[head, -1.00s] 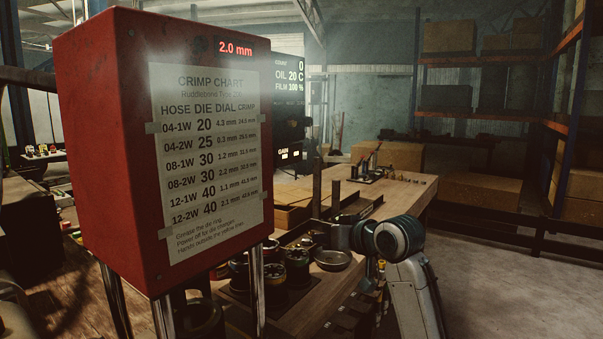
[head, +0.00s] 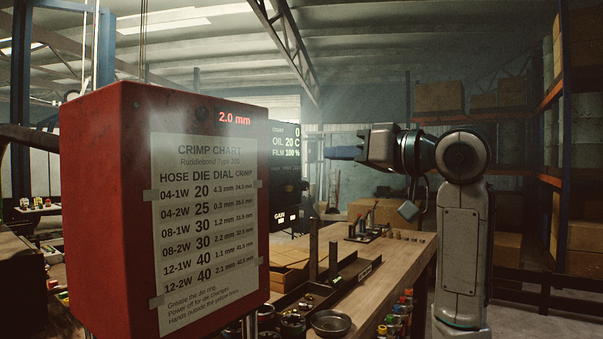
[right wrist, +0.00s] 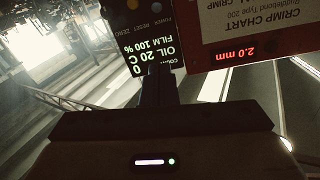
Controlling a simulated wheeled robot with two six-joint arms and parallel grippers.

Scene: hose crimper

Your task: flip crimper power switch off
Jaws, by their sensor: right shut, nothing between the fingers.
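The red crimper housing (head: 95,190) stands at the left of the head view, with a crimp chart and a lit 2.0 mm readout. Its dark control panel (head: 286,170) shows edge-on behind the housing's right side. My left gripper is out of view.
A wooden bench (head: 395,270) runs behind the crimper, with a metal dish (head: 330,322), trays and small parts on it. Shelves with boxes (head: 440,97) stand at the back right. The air above the bench around my right gripper is clear.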

